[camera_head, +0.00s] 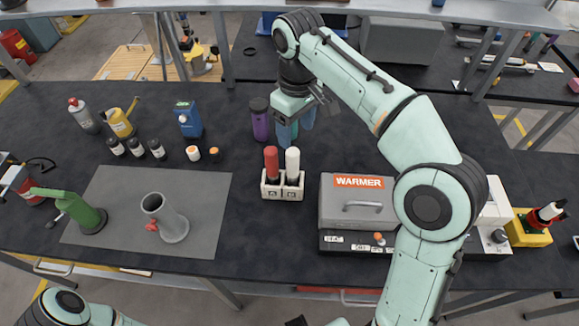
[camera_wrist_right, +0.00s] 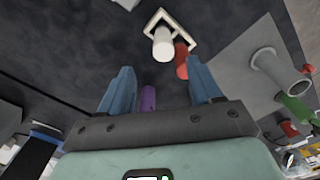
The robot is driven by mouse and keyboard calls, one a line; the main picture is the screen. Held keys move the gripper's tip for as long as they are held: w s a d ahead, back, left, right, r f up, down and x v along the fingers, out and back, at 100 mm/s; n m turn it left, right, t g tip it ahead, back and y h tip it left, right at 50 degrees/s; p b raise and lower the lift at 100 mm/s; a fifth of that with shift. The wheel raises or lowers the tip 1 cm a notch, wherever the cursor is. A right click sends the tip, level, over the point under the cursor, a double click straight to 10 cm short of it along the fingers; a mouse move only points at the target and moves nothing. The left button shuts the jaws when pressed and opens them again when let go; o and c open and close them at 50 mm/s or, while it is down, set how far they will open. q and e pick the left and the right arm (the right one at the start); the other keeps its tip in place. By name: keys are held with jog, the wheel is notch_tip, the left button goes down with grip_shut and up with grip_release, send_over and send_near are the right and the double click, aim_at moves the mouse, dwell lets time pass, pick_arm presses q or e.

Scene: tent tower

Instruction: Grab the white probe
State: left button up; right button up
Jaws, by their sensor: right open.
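The white probe (camera_head: 292,165) stands upright in the right slot of a small white holder (camera_head: 283,194) on the dark table. A red probe (camera_head: 271,164) stands to its left in the same holder. My right gripper (camera_head: 297,121) is open and empty, behind and above the holder. In the right wrist view, the white probe (camera_wrist_right: 162,45) shows beyond and between the open blue fingers (camera_wrist_right: 162,82), not touching them. The red probe (camera_wrist_right: 181,62) is close beside it there. My left gripper is not in view.
A grey WARMER box (camera_head: 357,201) stands right of the holder. A purple bottle (camera_head: 260,122) is by my right gripper. A grey mat (camera_head: 110,195) bears a grey cylinder (camera_head: 167,220) and a green device (camera_head: 80,210). Bare table lies between mat and holder.

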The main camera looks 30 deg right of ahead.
aim_at(294, 151)
notch_tip(294, 151, down, 4)
jog(key=shift+s+f+b, duration=0.1)
jog(key=shift+b, duration=0.35)
jog(key=shift+f, duration=0.5)
jog(key=f+b, duration=0.1)
jog(key=f, duration=0.3)
jog(key=shift+a+f, duration=0.2)
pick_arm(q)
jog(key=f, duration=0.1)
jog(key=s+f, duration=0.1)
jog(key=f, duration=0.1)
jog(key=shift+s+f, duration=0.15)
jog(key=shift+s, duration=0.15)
pick_arm(e)
grip_shut()
